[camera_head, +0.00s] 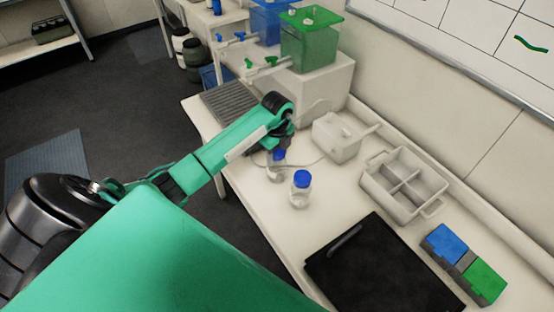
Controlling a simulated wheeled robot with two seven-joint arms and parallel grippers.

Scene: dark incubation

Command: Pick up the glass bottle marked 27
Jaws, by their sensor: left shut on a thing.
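A clear glass bottle with a blue cap (276,172) stands upright on or just above the white bench, directly under my left gripper. My left gripper (277,152) points down and is shut on this bottle near its cap; the arm link partly hides the fingers. A second clear glass bottle with a blue cap (299,195) stands upright on the bench, just right of and nearer than the first. No number is readable on either bottle. My right gripper is not in view.
A white jug-like container (337,143) stands behind the bottles. A white divided caddy (375,189) is to the right. A black flat plate (375,275) lies in front, beside blue (446,243) and green (484,280) blocks. A green tank (308,42) stands on a raised box behind.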

